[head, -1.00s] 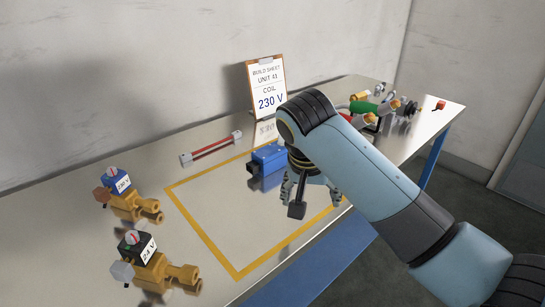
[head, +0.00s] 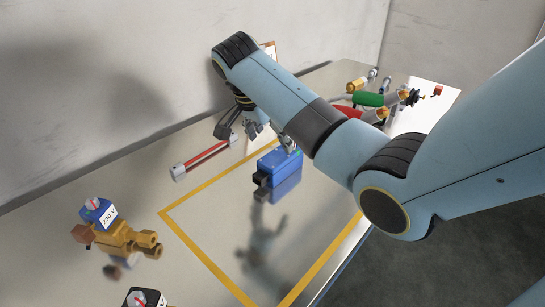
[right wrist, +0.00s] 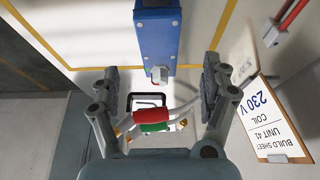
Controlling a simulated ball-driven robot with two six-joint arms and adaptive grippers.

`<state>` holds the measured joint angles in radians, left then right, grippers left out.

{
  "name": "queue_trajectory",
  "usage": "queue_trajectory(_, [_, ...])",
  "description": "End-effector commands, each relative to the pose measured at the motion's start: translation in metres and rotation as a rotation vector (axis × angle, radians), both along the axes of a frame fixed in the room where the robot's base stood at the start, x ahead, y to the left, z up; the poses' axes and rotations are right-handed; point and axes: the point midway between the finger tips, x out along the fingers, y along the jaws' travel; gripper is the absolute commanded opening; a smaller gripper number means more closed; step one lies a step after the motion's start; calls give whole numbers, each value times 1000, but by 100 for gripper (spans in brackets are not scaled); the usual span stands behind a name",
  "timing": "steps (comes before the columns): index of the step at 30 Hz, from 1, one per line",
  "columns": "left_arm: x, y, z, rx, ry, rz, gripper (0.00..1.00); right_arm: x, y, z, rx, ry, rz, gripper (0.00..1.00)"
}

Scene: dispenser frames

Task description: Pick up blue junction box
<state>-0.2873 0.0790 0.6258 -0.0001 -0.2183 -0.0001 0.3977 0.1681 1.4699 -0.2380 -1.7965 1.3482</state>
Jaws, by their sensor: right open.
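The blue junction box (head: 284,172) lies on the table inside the yellow outline, near its back edge; dark parts show on its left end. My right arm passes over the table behind it. My right gripper (head: 258,133) is partly hidden by that arm and sits just behind the box, its fingers spread. In the right wrist view the blue box (right wrist: 157,42) appears at the top, beyond the open fingers of my right gripper (right wrist: 158,84), with nothing held between them. My left gripper is not in view.
A red-and-grey bar (head: 203,160) lies left of the gripper. A brass valve with a blue 230 V coil (head: 98,213) stands at left. A clutter of hoses and fittings (head: 368,99) is at back right. The build sheet (right wrist: 268,115) stands close to the gripper; the outlined area's front is clear.

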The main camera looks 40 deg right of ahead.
Motion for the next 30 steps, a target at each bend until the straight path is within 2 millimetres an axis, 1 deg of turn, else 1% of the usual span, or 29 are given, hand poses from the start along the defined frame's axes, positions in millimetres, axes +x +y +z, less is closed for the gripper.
queue_trajectory(1, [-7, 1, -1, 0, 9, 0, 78, -1, -4, -10, -1, 5, -1, 80])
queue_trajectory(3, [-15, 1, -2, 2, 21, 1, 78, 0, -9, -20, -1, 4, -2, 80])
queue_trajectory(6, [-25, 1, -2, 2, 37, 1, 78, 0, -14, -31, -1, 3, 0, 80])
queue_trajectory(9, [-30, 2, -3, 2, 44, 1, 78, 1, -16, -37, -1, 1, 1, 80])
queue_trajectory(13, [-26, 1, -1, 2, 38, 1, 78, 2, -24, -52, 0, 4, -1, 80])
queue_trajectory(19, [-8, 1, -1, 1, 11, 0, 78, 5, -36, -78, -1, 3, 0, 80])
queue_trajectory(22, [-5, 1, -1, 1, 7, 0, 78, 6, -38, -83, -1, 0, 1, 80])
queue_trajectory(28, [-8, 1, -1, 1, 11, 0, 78, 5, -38, -83, 0, 0, 1, 80])
queue_trajectory(30, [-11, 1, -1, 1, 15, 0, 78, 5, -38, -83, 0, 0, 1, 71])
